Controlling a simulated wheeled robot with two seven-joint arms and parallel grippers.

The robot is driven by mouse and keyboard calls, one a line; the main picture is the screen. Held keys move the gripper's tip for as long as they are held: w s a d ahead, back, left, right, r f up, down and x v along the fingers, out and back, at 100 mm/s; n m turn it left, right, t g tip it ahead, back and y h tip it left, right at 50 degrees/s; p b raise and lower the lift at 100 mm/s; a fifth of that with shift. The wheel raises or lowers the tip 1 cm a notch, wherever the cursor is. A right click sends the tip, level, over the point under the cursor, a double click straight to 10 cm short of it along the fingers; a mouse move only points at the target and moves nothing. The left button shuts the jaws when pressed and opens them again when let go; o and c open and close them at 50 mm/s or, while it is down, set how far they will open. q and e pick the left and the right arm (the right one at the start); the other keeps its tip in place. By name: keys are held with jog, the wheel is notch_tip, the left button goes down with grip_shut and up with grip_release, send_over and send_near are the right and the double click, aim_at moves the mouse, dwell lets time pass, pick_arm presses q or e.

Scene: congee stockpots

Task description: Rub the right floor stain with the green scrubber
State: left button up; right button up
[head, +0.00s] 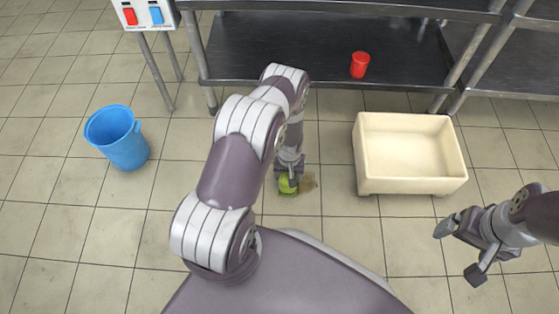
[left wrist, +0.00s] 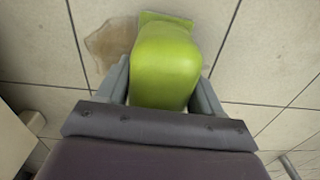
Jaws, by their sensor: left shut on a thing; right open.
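My left gripper (head: 288,177) is shut on the green scrubber (head: 287,186), low over the tiled floor in front of the shelf. The left wrist view also shows the green scrubber (left wrist: 166,62) between the two fingers of my left gripper (left wrist: 165,88). A brownish floor stain (head: 307,184) lies right beside the scrubber in the head view. In the left wrist view the stain (left wrist: 112,44) shows to the left of the scrubber; I cannot tell how much lies under it. My right gripper (head: 458,251) is open and empty at the lower right.
A cream basin (head: 457,178) stands on the floor right of the stain. A blue bucket (head: 118,140) stands at the left. A metal shelf (head: 300,62) with a red cup (head: 359,65) is behind. Bare floor lies between bucket and scrubber.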

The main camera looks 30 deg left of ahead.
pick_arm(q)
jog(key=r, duration=0.1)
jog(key=r+p, duration=0.2)
jog(key=shift+s+a, duration=0.15)
jog(key=shift+a, duration=0.1)
notch_tip(320, 180, up, 5)
jog(key=p, duration=0.4)
